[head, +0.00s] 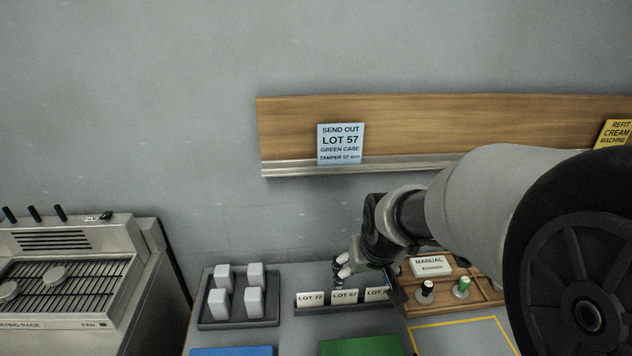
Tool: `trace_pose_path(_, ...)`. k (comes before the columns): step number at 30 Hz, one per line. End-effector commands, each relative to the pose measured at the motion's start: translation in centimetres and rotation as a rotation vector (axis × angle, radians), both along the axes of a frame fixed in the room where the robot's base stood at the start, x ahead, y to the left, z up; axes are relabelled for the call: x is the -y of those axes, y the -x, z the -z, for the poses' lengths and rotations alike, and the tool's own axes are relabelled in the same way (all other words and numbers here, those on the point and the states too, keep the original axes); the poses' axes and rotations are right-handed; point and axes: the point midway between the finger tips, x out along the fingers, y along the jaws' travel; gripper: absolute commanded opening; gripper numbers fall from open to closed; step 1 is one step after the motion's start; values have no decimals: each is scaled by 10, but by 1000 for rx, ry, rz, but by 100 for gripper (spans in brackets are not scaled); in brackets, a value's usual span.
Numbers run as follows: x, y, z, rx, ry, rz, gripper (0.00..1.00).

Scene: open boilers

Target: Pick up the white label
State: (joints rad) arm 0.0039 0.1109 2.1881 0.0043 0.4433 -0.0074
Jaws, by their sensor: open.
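Several white labels stand in a row in a dark holder (330,305). The left label reads LOT 72 (310,298), the middle label reads LOT 57 (345,297), and the right label (376,294) is partly hidden. My gripper (367,279) is open, pointing down over the right part of this holder. One finger is near the middle label and the other is by the holder's right end. Whether a finger touches a label cannot be told.
A blue sign (341,144) on the wall board reads LOT 57, green case. A grey tray with white blocks (238,320) is at left. A wooden rack (483,293) with two tampers and a MANUAL card (431,264) is at right. Blue (233,351) and green (361,346) cases are in front.

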Motion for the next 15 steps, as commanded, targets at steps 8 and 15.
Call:
trace_pose_path(8, 0, -56, 57, -10, 0, 0, 75)
trace_pose_path(15, 0, -71, 86, -8, 0, 0, 75)
